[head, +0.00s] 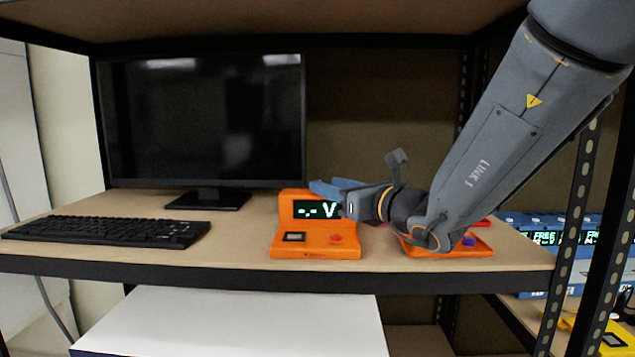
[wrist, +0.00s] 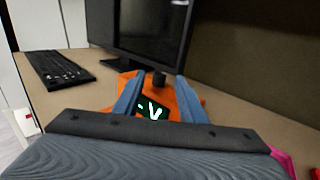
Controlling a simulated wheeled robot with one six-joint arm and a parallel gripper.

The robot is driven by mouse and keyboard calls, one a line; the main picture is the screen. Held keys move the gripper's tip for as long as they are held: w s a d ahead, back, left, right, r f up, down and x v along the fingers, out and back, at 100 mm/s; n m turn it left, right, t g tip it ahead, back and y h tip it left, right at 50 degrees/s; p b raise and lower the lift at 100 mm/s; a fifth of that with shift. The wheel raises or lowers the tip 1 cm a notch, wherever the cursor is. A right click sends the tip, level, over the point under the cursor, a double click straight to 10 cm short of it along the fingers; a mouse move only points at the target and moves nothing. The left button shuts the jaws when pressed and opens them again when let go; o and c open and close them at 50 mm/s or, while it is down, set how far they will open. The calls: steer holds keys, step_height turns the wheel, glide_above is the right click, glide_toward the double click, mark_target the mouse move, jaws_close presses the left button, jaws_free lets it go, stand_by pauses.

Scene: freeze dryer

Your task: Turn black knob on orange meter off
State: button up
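The orange meter (head: 318,247) stands on the shelf, with a lit green display reading "-.- V", a black square piece (head: 294,237) and a red button (head: 336,238) on its front. My gripper (head: 336,186) is at the meter's upper right, its blue fingers over the top edge. In the wrist view the gripper (wrist: 158,82) has its fingers apart, with the orange meter (wrist: 186,101) and its display between and under them. A short dark cylinder (wrist: 158,79) shows between the fingertips. I cannot tell whether it is the black knob or the monitor's stand. No contact is clear.
A second orange device (head: 470,246) with a purple knob is partly hidden behind my arm. A monitor (head: 205,120) and a keyboard (head: 105,231) stand to the left. A dark shelf board is overhead, and a metal post is at the right.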

steer(key=shift+x, duration=2.5)
jaws_close()
